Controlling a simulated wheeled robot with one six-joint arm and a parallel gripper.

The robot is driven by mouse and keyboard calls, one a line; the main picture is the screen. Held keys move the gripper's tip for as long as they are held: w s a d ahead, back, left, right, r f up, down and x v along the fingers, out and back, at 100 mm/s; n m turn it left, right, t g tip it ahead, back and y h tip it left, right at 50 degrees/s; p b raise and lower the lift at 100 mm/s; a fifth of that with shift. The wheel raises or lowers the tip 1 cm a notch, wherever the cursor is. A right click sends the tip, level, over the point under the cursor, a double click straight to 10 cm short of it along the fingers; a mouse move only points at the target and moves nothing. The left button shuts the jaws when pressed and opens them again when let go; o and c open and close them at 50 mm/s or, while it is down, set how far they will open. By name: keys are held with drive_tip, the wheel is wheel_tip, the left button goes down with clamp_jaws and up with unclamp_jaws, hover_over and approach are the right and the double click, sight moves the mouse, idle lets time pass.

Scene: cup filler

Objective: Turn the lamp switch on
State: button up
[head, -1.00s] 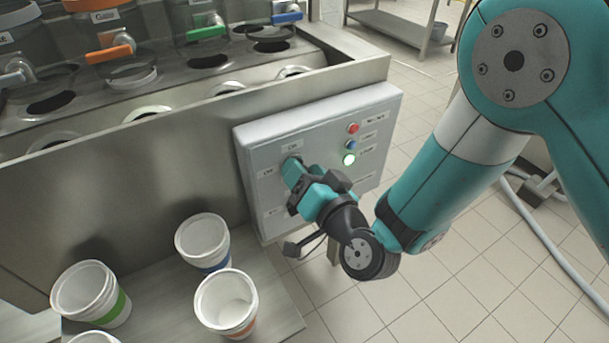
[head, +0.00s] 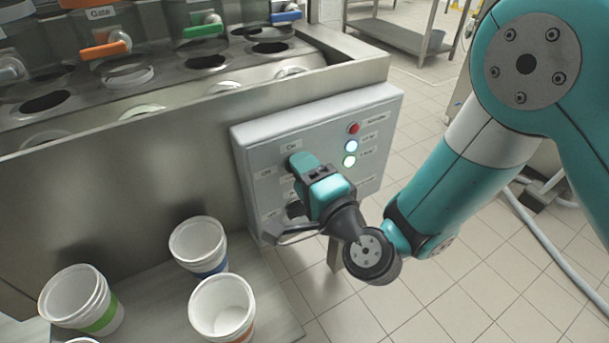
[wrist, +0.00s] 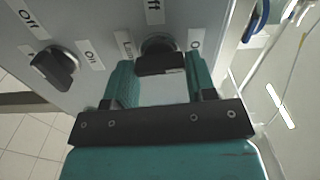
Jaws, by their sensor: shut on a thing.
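My gripper (head: 304,168) is at the grey control panel (head: 262,135) on the front of the steel counter. In the wrist view, my gripper (wrist: 161,76) has its two teal fingers on either side of a dark rotary switch (wrist: 160,63) and is shut on it. Labels around this switch read "Off" and partly "O", with one starting with "L"; the rest is cut off or blurred. In the head view the fingers hide the switch.
A second dark switch (wrist: 55,66) with Off and On labels sits beside the held one. White cups (head: 198,245) stand on a shelf (head: 262,300) below left of the panel. Dispensers with coloured handles (head: 105,50) are above. Tiled floor (head: 450,300) is open at right.

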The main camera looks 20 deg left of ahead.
drive_tip(key=shift+m, duration=0.7)
drive_tip(key=o, duration=0.9)
drive_tip(key=shift+o, duration=0.2)
drive_tip(key=shift+s, duration=0.1)
